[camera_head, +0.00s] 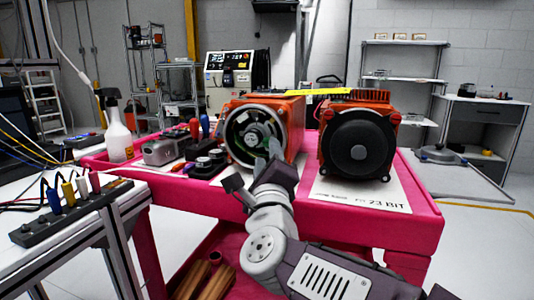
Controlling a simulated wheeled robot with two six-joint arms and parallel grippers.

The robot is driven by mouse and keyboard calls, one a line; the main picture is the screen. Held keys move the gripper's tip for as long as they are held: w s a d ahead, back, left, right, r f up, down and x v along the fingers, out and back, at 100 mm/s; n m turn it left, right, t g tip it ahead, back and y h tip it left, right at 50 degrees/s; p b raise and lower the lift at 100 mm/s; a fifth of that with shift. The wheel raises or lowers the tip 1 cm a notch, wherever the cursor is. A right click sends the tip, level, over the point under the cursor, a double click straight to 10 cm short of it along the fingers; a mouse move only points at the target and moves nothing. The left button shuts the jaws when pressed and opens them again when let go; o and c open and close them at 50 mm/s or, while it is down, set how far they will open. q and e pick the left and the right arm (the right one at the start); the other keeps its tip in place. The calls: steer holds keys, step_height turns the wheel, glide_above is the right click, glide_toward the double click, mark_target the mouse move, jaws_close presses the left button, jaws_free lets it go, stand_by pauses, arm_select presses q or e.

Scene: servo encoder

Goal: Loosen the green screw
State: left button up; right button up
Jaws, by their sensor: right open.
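An orange servo motor (293,117) stands on the pink cart with its round front open towards me. Green shows inside the round opening (243,133). I cannot make out a separate green screw; my gripper hides part of the opening. My right gripper (256,168) is open in front of the lower part of this motor. One finger points up at the opening and the other sits lower left. I cannot tell whether a finger touches the motor. My left gripper is not in view.
A second orange motor with a black round cover (357,146) stands to the right on a white printed sheet (388,199). A spray bottle (117,130) and a grey device (167,149) stand left on the pink cart (425,214).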

mark_target(267, 143)
steer(key=x, duration=0.4)
steer(key=shift+w, duration=0.25)
jaws_close()
steer(key=shift+r+n+p, duration=0.25)
steer(key=shift+n+p, duration=0.05)
steer(key=shift+p, duration=0.05)
steer(key=n+g+p, duration=0.1)
steer(key=n+p, duration=0.2)
steer(key=p, duration=0.3)
steer(key=r+n+g+y+p, duration=0.1)
steer(key=n+p, duration=0.2)
steer(key=p, duration=0.2)
steer(key=shift+r+n+g+p, duration=0.1)
steer(key=shift+n+g+p, duration=0.2)
steer(key=shift+p, duration=0.1)
steer(key=n+g+p, duration=0.1)
steer(key=n+p, duration=0.1)
steer(key=p, duration=0.3)
steer(key=n+h+p, duration=0.1)
steer(key=n+p, duration=0.1)
steer(key=p, duration=0.4)
steer(key=n+g+p, duration=0.1)
steer(key=n+p, duration=0.1)
steer(key=p, duration=0.3)
steer(key=shift+g+p, duration=0.3)
steer(key=shift+p, duration=0.1)
steer(key=shift+f+n+h+p, duration=0.25)
steer(key=shift+n+h+p, duration=0.35)
steer(key=shift+p, duration=0.55)
